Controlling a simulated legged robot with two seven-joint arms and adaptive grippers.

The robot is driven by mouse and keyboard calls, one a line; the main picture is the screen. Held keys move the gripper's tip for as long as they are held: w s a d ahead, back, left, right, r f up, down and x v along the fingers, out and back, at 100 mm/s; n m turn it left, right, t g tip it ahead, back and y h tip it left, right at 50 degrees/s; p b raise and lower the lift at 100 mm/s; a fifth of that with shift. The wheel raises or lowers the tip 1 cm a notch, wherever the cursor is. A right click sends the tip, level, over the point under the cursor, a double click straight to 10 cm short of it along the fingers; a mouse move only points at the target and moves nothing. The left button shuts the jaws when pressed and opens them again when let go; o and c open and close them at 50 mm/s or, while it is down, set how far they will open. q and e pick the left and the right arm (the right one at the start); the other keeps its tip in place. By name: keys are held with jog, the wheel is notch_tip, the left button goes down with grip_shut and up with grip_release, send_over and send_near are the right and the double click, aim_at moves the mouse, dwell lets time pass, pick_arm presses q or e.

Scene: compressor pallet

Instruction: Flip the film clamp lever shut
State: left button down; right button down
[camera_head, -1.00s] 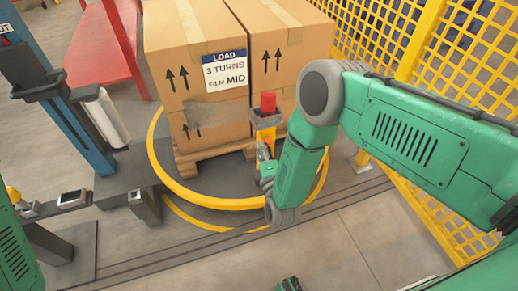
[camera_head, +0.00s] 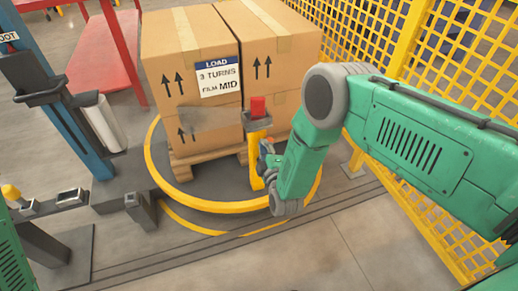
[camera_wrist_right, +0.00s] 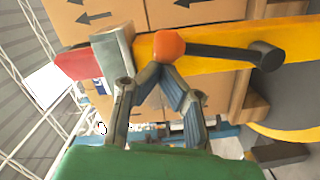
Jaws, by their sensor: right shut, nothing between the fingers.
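The film clamp stands on a yellow post (camera_head: 256,175) at the pallet's near side, with a grey jaw (camera_head: 257,121) and a red block (camera_head: 258,106) on top. In the right wrist view the clamp lever (camera_wrist_right: 225,52) is a dark bar with a black knob, running along the post from an orange pivot (camera_wrist_right: 169,46) away from the grey jaw (camera_wrist_right: 112,50). My right gripper (camera_head: 265,148) is beside the post, shut and empty. In the wrist view its fingertips (camera_wrist_right: 147,78) are close to the pivot; contact is unclear. My left gripper is out of view.
Cardboard boxes (camera_head: 190,55) stand on a wooden pallet (camera_head: 205,154) inside a yellow turntable ring (camera_head: 190,200). A blue mast (camera_head: 85,140) with a white film roll (camera_head: 105,125) is at left. A yellow mesh fence (camera_head: 455,55) is at right.

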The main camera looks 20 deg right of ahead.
jog(key=shift+w+d+f+m+p, duration=0.1)
jog(key=shift+d+f+m+p, duration=0.05)
jog(key=shift+d+m, duration=0.65)
jog(key=shift+d+f+m+p, duration=0.15)
jog(key=shift+d+m, duration=0.35)
jog(key=shift+d, duration=0.6)
jog(key=shift+d, duration=0.1)
